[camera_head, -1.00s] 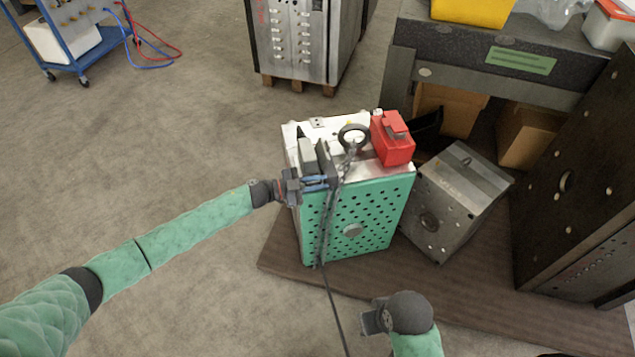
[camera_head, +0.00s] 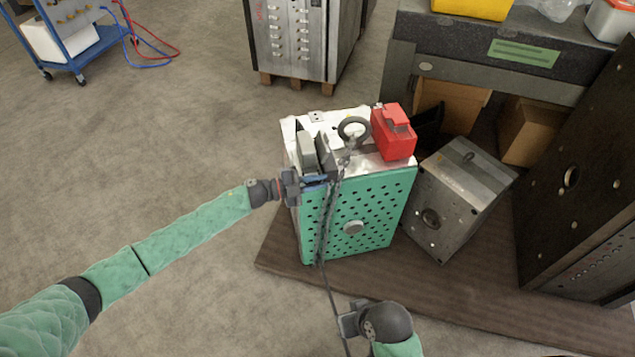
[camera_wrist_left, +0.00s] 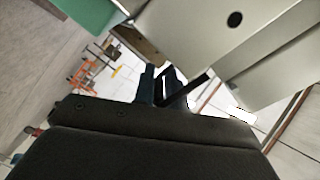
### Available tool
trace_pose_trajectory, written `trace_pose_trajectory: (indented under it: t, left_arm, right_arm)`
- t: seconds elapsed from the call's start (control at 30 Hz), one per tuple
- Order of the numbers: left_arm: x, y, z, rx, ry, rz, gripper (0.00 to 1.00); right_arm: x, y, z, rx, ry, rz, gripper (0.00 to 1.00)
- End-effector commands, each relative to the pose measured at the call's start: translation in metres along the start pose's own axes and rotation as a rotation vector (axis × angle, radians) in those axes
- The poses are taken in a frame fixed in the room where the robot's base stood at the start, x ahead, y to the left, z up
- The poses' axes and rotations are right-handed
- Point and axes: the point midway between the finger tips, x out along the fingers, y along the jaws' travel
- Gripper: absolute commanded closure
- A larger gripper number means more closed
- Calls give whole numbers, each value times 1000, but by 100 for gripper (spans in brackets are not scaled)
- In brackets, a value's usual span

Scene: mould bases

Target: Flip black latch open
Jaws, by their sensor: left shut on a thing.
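The green-fronted mould base (camera_head: 372,215) stands upright on the pallet, with a white top. My left gripper (camera_head: 313,184) is at its upper left front edge, beside a dark upright plate (camera_head: 326,157). In the left wrist view, the gripper (camera_wrist_left: 160,86) is closed around a thin black bar, which I take for the black latch (camera_wrist_left: 192,90). The bar runs to a pale metal plate (camera_wrist_left: 228,50). The latch's far end and exact angle are hard to see. My right gripper (camera_head: 350,320) is low in front of the base, apart from it; its jaws are unclear.
A red block (camera_head: 393,132) and a lifting ring (camera_head: 353,128) with a hanging chain are on top. A tilted grey mould (camera_head: 455,200) stands close on the right, a dark tall plate (camera_head: 575,180) beyond.

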Motion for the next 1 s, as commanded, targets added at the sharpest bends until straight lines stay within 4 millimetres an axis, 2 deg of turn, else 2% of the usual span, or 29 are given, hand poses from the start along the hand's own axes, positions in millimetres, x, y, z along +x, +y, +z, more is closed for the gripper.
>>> trace_pose_trajectory:
  t: [0.03, 0.27, 0.3, 0.4, 0.73, 0.87, 1.0]
  left_arm:
    - [-1, 5, 2, -3, -5, 3, 100]
    - [-2, 6, 3, -4, -6, 4, 100]
    - [-2, 6, 3, -5, -6, 4, 85]
    - [-2, 6, 3, -5, -6, 4, 68]
    - [-4, 3, 2, -2, -4, 2, 68]
    - [-16, 5, 3, -3, -6, 2, 68]
    - [-38, 5, 3, -4, -5, 2, 68]
  right_arm:
    - [1, 0, 0, 0, 0, 0, 100]
    - [1, 0, 1, 0, -1, 0, 100]
    - [1, 0, 1, 0, -2, 0, 100]
    - [1, 0, 2, 0, -2, 0, 100]
    - [1, 0, 1, 0, -1, 0, 100]
    - [4, -1, 1, 0, 6, -6, 100]
    - [11, -6, -2, -4, 29, -20, 100]
